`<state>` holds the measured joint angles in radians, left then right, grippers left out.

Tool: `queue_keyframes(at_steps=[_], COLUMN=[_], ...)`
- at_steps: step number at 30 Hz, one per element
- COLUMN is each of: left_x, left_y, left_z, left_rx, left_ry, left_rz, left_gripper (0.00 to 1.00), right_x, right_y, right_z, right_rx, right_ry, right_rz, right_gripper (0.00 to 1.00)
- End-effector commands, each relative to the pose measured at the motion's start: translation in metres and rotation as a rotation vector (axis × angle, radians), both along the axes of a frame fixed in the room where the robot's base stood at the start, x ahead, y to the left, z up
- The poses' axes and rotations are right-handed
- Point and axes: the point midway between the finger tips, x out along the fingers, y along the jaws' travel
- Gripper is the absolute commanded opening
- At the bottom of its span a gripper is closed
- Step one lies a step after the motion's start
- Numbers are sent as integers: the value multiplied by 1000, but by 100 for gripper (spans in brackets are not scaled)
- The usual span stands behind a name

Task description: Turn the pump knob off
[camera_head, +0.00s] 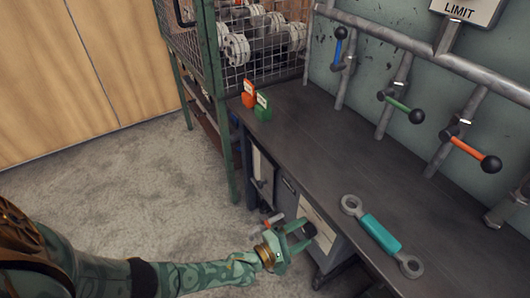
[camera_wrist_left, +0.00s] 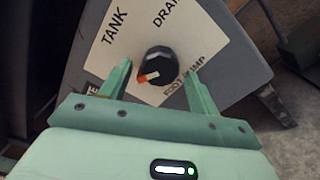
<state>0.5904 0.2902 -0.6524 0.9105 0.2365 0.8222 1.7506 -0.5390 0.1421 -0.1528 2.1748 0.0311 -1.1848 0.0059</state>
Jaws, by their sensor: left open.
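The pump knob (camera_wrist_left: 158,66) is a round black knob with an orange pointer mark, set on a pale label plate (camera_wrist_left: 208,50) on a grey panel. In the left wrist view the mark points to the lower left, and the words TANK and DRAIN show, along with a partly covered word ending in "MP". My left gripper (camera_wrist_left: 160,72) is open, with one green finger on each side of the knob; I cannot tell whether they touch it. In the head view my left gripper (camera_head: 298,236) is beside the workbench's front, partly covering the knob. My right gripper is out of view.
Pipes with blue, green and orange lever handles run along the wall. A green mesh cage (camera_head: 255,50) stands behind. The floor at left is clear.

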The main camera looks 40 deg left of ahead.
Motion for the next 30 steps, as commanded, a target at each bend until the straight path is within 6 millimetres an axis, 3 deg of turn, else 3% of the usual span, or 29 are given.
queue_keyframes(at_steps=[5,10,18,23,30], left_x=[-29,-74,-132,-147,-150], left_y=[11,28,49,54,55], left_z=[5,5,2,0,0], left_rx=[2,2,2,2,1], left_ry=[-1,0,3,2,2], left_rz=[0,0,1,1,1], left_gripper=[62,62,62,62,62], right_x=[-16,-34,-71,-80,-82], right_y=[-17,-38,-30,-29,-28], right_z=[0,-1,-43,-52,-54], right_rx=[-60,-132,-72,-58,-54], right_ry=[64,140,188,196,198], right_rz=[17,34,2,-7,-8], right_gripper=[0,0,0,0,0])
